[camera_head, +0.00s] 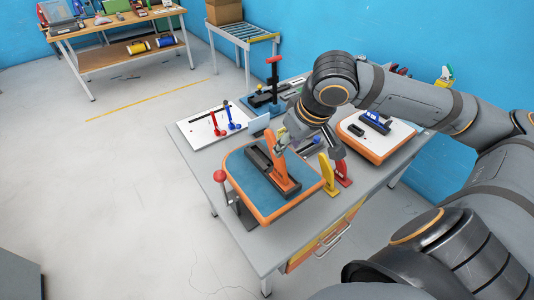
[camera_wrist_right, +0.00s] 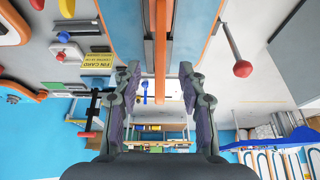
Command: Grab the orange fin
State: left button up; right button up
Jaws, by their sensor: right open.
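The orange fin (camera_head: 281,174) stands upright in a long dark slot (camera_head: 262,166) on the blue board with an orange rim (camera_head: 240,172). In the right wrist view the orange fin (camera_wrist_right: 160,48) shows nearly edge-on, as a narrow strip centred between the fingers. My right gripper (camera_wrist_right: 160,78) is open, one finger on each side of the fin's upper end, with a visible gap on both sides. In the head view my right gripper (camera_head: 288,138) is just behind the fin, partly hidden by it. My left gripper is not in view.
A yellow fin (camera_head: 327,176) and a red fin (camera_head: 342,173) stand right of the board. A red-knobbed lever (camera_head: 220,176) is at its left. A white-topped board (camera_head: 372,140) is at the right, and a white panel (camera_head: 200,125) lies behind. The floor at left is clear.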

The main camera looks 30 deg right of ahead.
aim_at(283, 159)
notch_tip(283, 159, down, 3)
jog(key=shift+w+a+r+p, duration=0.15)
jog(key=shift+p, duration=0.9)
jog(key=shift+x, duration=0.85)
jog(key=shift+f, duration=0.3)
jog(key=x, duration=0.3)
jog(key=shift+f, duration=0.25)
jog(key=shift+w+f, duration=0.3)
jog(key=shift+f, duration=0.25)
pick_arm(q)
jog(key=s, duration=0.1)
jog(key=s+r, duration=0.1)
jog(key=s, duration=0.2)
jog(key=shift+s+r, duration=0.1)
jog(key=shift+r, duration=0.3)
